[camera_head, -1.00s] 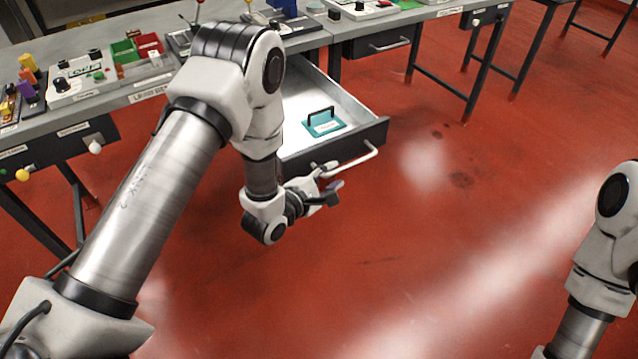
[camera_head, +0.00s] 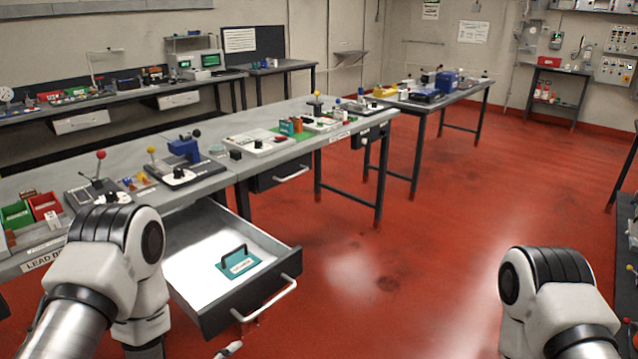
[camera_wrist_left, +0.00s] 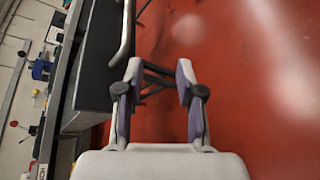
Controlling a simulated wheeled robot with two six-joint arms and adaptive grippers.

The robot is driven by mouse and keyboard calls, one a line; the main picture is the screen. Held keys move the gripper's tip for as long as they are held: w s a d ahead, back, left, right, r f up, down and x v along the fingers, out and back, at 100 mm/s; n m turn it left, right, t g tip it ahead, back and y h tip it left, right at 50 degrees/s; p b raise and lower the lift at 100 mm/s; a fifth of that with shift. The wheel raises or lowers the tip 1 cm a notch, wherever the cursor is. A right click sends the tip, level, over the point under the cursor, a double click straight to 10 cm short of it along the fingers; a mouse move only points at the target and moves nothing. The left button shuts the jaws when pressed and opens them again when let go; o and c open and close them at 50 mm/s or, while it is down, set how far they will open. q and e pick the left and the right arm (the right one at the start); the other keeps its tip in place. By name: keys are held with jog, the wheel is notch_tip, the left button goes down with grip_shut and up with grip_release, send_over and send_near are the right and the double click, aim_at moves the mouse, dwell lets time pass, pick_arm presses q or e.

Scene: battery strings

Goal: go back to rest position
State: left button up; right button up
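My left arm comes in at the lower left of the head view, and its hand is almost wholly below the picture edge. In the left wrist view my left gripper (camera_wrist_left: 158,88) is open, with its two purple-lined fingers apart and nothing between them. It is beside the open drawer (camera_wrist_left: 95,55) and its handle (camera_wrist_left: 125,45), apart from the handle as far as I can tell. In the head view the drawer (camera_head: 290,272) stands pulled out, with a teal handled piece (camera_head: 240,262) inside. My right arm shows at the lower right; its gripper is out of view.
The workbench (camera_head: 225,178) carries red and green bins (camera_head: 45,205), a blue device (camera_head: 184,150) and white control boxes (camera_head: 258,142). Another table (camera_head: 440,104) stands farther back. The red floor (camera_head: 400,260) is clear right of the drawer.

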pick_arm(q)
jog(key=s+a+f+m+g+y, duration=0.1)
jog(key=s+f+m+g, duration=0.3)
jog(key=s+m, duration=0.2)
jog(key=s+a+f+m+g+y, duration=0.2)
jog(key=s+f+m+g, duration=0.2)
jog(key=s+m, duration=0.3)
jog(key=s+a+f+m+g+y+p, duration=0.1)
jog(key=s+f+m+g, duration=0.4)
jog(key=s, duration=0.7)
jog(key=shift+s+a+m+y, duration=0.3)
jog(key=shift+a+m, duration=0.4)
jog(key=shift+m, duration=0.5)
